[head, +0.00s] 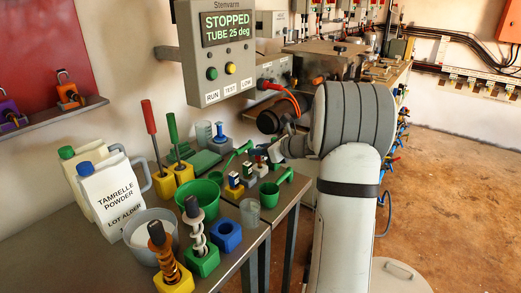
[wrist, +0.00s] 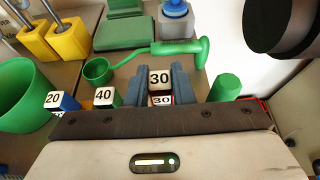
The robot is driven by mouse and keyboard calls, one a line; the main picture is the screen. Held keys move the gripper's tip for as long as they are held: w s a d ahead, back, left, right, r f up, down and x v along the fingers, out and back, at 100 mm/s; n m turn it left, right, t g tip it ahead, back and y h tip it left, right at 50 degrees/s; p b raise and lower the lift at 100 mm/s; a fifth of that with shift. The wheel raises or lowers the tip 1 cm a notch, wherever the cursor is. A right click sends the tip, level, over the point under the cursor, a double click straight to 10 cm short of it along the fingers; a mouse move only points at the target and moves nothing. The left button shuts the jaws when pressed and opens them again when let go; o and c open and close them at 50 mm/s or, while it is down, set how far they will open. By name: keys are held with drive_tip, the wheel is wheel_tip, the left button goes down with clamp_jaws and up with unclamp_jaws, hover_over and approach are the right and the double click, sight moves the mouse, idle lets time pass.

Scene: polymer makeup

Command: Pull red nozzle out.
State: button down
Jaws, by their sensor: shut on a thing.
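The red nozzle (wrist: 152,100) is a small block with white "30" labels on its faces and a little red showing low down. In the wrist view it sits between the two grey fingers of my gripper (wrist: 163,74), which are shut on it. In the head view my gripper (head: 277,152) is over the back part of the bench, and the nozzle is small and partly hidden there. Its lower end is hidden, so I cannot tell whether it is seated in something. A blue "20" nozzle (wrist: 66,102) and a green "40" nozzle (wrist: 106,97) stand to its left, apart from my fingers.
A green ladle (wrist: 180,47) lies just beyond my fingers. A green block (wrist: 226,87) stands close on the right. A large green cup (wrist: 22,95) is at the left. The control box (head: 218,50) reads "STOPPED TUBE 25 deg". A dark cylinder (wrist: 285,22) is at upper right.

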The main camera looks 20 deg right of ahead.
drive_tip(key=shift+f+b, duration=0.8)
drive_tip(key=shift+f, duration=0.3)
drive_tip(key=c, duration=1.2)
unclamp_jaws()
drive_tip(key=shift+o, duration=0.2)
drive_tip(key=v, duration=0.7)
drive_tip(key=shift+s+d+r+p, duration=0.15)
drive_tip(key=shift+s+p, duration=0.15)
